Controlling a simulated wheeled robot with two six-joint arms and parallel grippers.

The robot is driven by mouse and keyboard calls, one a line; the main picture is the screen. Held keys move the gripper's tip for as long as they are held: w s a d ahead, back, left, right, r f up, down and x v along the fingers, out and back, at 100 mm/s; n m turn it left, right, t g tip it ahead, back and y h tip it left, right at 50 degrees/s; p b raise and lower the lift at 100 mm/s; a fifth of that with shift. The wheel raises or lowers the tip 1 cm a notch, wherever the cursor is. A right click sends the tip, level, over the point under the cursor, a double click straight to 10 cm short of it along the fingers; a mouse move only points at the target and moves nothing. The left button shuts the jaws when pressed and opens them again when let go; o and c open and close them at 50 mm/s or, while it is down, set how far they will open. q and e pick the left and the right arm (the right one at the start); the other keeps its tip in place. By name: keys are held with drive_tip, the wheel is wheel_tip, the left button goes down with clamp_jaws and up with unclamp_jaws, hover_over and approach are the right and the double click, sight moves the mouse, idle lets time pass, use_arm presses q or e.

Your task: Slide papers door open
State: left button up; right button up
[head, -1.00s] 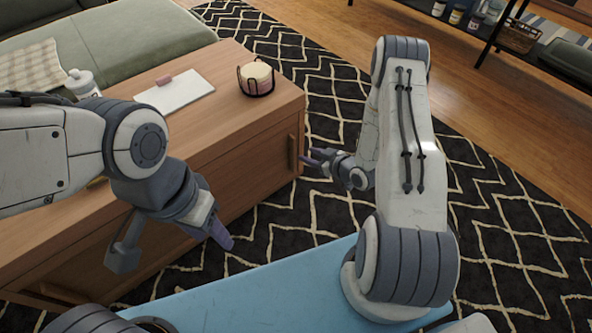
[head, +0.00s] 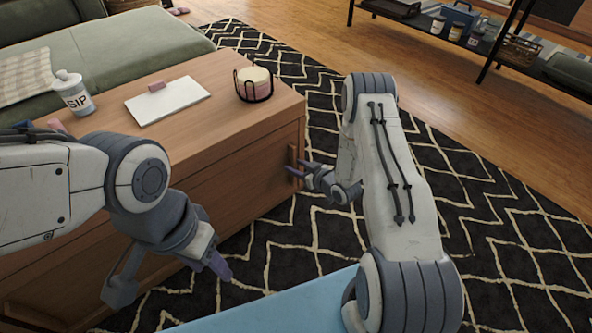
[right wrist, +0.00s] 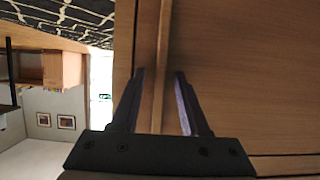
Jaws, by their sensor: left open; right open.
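The wooden coffee table (head: 215,113) has a sliding door (head: 240,178) on its near side, with a vertical wooden handle (head: 292,166) near the right corner. My right gripper (head: 294,170) is open at this handle. In the right wrist view, the handle strip (right wrist: 161,75) runs between the two open fingers (right wrist: 160,100), with a gap visible beside it. Whether a finger touches it I cannot tell. My left gripper (head: 217,268) hangs open and empty in front of the table's near side. No papers show behind the door.
On the tabletop are a candle in a black holder (head: 253,84), a white notepad (head: 168,101) with a pink eraser (head: 156,86), and a cup marked SIP (head: 73,93). A green sofa (head: 120,45) stands behind. A patterned rug (head: 450,180) covers the floor at right.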

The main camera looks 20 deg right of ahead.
drive_tip(key=shift+w, duration=0.15)
clamp_jaws()
drive_tip(key=shift+f, duration=0.1)
idle(1.3)
